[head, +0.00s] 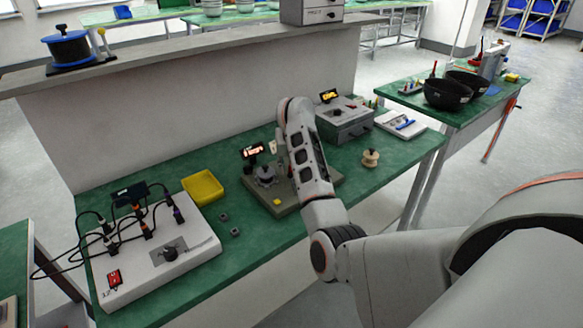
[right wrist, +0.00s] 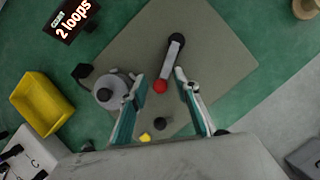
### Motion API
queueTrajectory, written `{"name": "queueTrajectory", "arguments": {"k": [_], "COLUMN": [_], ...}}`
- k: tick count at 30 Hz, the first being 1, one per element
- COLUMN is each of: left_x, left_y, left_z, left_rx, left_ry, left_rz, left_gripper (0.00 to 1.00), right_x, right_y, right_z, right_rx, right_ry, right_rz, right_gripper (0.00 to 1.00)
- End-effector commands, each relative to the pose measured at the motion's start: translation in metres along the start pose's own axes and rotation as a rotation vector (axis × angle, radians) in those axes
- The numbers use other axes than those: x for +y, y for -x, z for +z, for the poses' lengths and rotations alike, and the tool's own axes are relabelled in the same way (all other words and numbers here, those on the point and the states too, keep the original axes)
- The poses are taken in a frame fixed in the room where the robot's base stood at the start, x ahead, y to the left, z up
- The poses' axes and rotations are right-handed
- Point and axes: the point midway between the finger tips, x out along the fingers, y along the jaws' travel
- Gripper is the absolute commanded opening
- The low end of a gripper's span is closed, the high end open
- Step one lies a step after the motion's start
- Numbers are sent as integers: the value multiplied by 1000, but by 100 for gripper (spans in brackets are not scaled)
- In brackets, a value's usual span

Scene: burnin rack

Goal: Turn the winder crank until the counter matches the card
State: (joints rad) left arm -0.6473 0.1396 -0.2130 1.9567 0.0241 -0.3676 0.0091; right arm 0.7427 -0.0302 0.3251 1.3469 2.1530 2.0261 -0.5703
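The winder's grey base plate (right wrist: 205,45) lies under my right wrist; the winder also shows in the head view (head: 265,174). A grey crank arm (right wrist: 168,62) runs from a dark hub (right wrist: 176,40) to a red knob (right wrist: 160,87). My right gripper (right wrist: 161,78) is open above the plate, with the red knob between its fingers and gaps on both sides. A grey drum (right wrist: 112,92) stands left of the fingers. I cannot pick out a separate card. My left gripper is out of view.
A yellow tray (head: 203,187) and a white cabled box (head: 160,258) stand left on the green bench. A grey instrument (head: 345,122) and a cream spool (head: 370,158) are to the right. Small dark blocks (head: 235,232) lie before the tray. My right arm hides part of the winder.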

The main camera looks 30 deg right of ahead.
Motion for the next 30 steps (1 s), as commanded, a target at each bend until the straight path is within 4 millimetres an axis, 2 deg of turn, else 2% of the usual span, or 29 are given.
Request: {"name": "queueTrajectory", "arguments": {"k": [4,5,8,19,30], "left_x": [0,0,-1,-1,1], "left_y": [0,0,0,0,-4], "left_z": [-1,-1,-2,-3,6], "left_rx": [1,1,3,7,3], "left_ry": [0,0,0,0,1], "left_rz": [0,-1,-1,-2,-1], "left_gripper": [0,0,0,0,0], "right_x": [0,0,0,0,5], "right_y": [0,0,0,0,-2], "right_z": [0,0,0,0,4], "right_rx": [0,0,0,0,0], "right_ry": [0,0,0,-8,-76], "right_rz": [0,0,-1,-4,-30], "right_gripper": [31,26,0,0,0]}}
